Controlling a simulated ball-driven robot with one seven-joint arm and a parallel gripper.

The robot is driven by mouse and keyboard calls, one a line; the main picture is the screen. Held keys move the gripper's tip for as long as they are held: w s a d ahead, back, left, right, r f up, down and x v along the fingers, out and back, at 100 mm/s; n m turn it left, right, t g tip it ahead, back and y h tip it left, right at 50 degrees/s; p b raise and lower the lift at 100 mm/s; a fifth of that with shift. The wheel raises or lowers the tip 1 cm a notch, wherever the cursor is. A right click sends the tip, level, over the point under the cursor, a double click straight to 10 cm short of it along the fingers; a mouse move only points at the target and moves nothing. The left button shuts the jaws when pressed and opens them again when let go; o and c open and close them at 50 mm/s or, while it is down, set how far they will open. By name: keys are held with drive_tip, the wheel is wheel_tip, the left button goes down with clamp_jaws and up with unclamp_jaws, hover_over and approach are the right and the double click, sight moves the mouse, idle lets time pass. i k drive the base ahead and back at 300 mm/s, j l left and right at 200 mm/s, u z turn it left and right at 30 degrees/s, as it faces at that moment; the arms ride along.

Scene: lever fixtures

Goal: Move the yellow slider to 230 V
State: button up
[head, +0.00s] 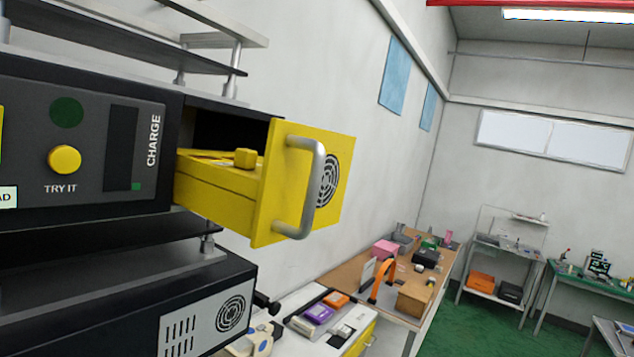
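No slider with a 230 V mark can be made out in the head view. A yellow drawer (262,200) with a grey bar handle (310,188) and a round vent stands pulled out of a dark cabinet at left. A small yellow block (245,158) sits in the drawer. Left of it is a dark panel (90,140) with a yellow round button (64,159) marked TRY IT and a dark vertical strip marked CHARGE, with a small green patch low on it. My gripper is not in view.
A second dark device (205,318) with a vented grey face stands below. A white bench (290,305) holds purple and orange items. A wooden bench (385,265) runs along the wall. Green floor (470,325) is open at right, before more benches.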

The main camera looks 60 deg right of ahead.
sight(244, 158)
drive_tip(key=i+l+z, duration=0.15)
drive_tip(key=z, duration=0.3)
drive_tip(key=i+z, duration=0.3)
drive_tip(key=z, duration=0.2)
